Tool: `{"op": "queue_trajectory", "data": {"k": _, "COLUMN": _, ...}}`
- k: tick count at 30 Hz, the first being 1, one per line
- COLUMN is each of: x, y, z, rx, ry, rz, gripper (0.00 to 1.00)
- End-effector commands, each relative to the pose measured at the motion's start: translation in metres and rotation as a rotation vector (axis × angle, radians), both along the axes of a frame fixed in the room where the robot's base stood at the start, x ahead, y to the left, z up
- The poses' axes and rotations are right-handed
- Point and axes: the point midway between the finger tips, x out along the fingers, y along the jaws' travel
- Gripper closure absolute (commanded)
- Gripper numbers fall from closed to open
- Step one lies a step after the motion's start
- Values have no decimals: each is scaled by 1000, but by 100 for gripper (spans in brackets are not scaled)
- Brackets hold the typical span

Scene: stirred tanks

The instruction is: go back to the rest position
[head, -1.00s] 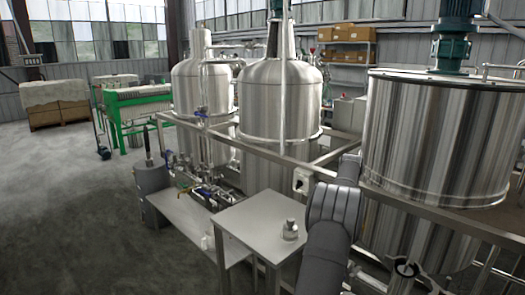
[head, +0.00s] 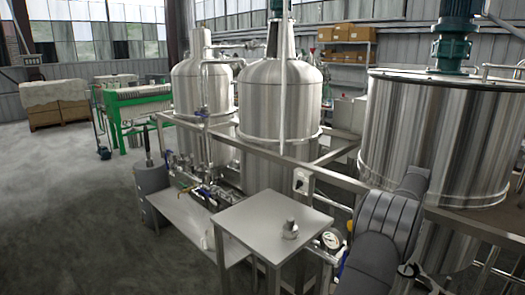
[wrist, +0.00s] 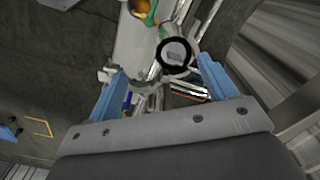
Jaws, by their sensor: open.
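My arm (head: 385,235) shows at the lower right in the head view, in front of the large steel tank (head: 435,125). My gripper's fingers cannot be made out in that view. In the wrist view my gripper (wrist: 165,84) has its two blue fingers spread wide apart, with nothing held between them. Beyond the fingers are a black-rimmed round gauge (wrist: 174,52), pipework and a pale surface.
A grey table (head: 262,222) with a small metal fitting (head: 290,229) stands left of my arm. A dial gauge (head: 332,240) is between the table and my arm. Frame rails run before two domed tanks (head: 280,100). Open floor (head: 70,220) lies at left.

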Motion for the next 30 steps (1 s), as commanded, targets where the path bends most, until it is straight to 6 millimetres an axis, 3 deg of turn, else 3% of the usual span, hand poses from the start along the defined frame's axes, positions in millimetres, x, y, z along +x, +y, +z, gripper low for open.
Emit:
{"op": "queue_trajectory", "data": {"k": 12, "x": -61, "y": -60, "z": 2, "rx": -1, "ry": -1, "rz": -4, "gripper": 22}}
{"op": "queue_trajectory", "data": {"k": 21, "x": -101, "y": -92, "z": 3, "rx": -1, "ry": -1, "rz": -2, "gripper": 22}}
{"op": "queue_trajectory", "data": {"k": 30, "x": -87, "y": -89, "z": -7, "rx": -1, "ry": -1, "rz": 0, "gripper": 22}}
